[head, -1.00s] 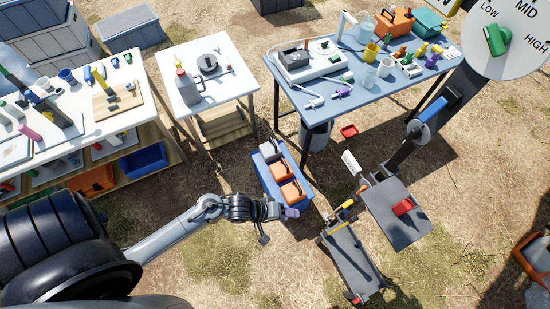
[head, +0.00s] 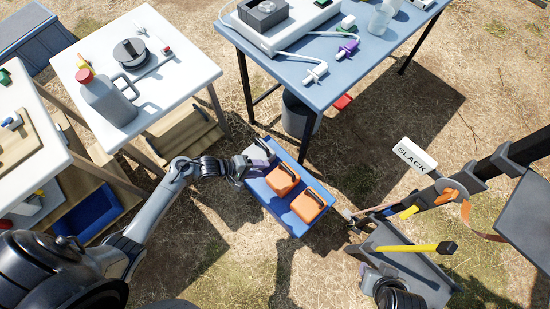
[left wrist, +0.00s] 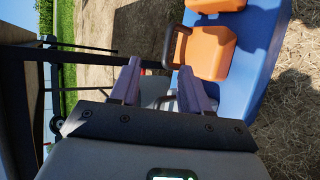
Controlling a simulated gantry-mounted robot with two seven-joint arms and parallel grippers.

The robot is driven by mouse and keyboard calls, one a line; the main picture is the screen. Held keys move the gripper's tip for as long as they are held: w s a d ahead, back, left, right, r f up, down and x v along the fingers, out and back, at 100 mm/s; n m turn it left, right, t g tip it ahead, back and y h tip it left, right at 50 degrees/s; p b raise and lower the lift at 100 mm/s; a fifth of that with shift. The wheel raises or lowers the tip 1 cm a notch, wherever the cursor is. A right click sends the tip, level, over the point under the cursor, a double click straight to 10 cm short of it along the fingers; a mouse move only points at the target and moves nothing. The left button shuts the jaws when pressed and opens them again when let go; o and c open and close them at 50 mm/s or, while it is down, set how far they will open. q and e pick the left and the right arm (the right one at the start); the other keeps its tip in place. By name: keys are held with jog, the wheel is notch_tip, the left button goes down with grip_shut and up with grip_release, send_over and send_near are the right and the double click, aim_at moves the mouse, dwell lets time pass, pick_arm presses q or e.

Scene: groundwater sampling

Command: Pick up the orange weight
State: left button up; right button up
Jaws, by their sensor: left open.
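Two orange weights with dark handles, a nearer one (head: 308,207) and a farther one (head: 283,180), stand on a blue stand (head: 272,203). A grey weight (head: 263,150) stands at its far left end. My left gripper (head: 247,166) is at the stand's left edge, beside the grey weight. In the left wrist view its purple fingers (left wrist: 157,72) are apart, with grey surfaces behind them. An orange weight (left wrist: 207,52) is to the right of the fingers there, not between them. A dark ribbed part at the bottom right of the head view looks like my right wrist; its fingers are unclear.
A blue table (head: 340,62) with instruments stands behind the stand, a grey bin (head: 300,113) under it. A white table (head: 155,55) with a grey jug (head: 107,100) is at the left. A frame with a "SLACK" sign (head: 414,154) and yellow bar is at the right.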

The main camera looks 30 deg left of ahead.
pick_arm(q)
jog(key=b, duration=0.4)
send_near(287, 169)
jog(key=shift+t, duration=0.3)
jog(key=b+x, duration=0.1)
jog(key=x, duration=0.1)
jog(key=b+x, duration=0.2)
jog(key=x, duration=0.1)
jog(key=shift+w+a+f, duration=0.15)
jog(key=shift+w+f, duration=0.05)
jog(key=shift+f, duration=0.3)
jog(key=shift+w+d+f+b, duration=0.25)
jog(key=shift+f+b, duration=0.25)
jog(key=shift+b, duration=0.5)
jog(key=d+b, duration=0.1)
jog(key=w+d+f+b, duration=0.1)
jog(key=shift+d+f+b, duration=0.2)
jog(key=shift+f+b, duration=0.1)
jog(key=shift+w+d+f, duration=0.15)
jog(key=shift+w+d, duration=0.1)
jog(key=shift+w, duration=0.2)
jog(key=c, duration=0.8)
grip_shut()
pick_arm(e)
notch_tip(287, 169, down, 14)
jog(key=d, duration=0.1)
jog(key=shift+s, duration=0.3)
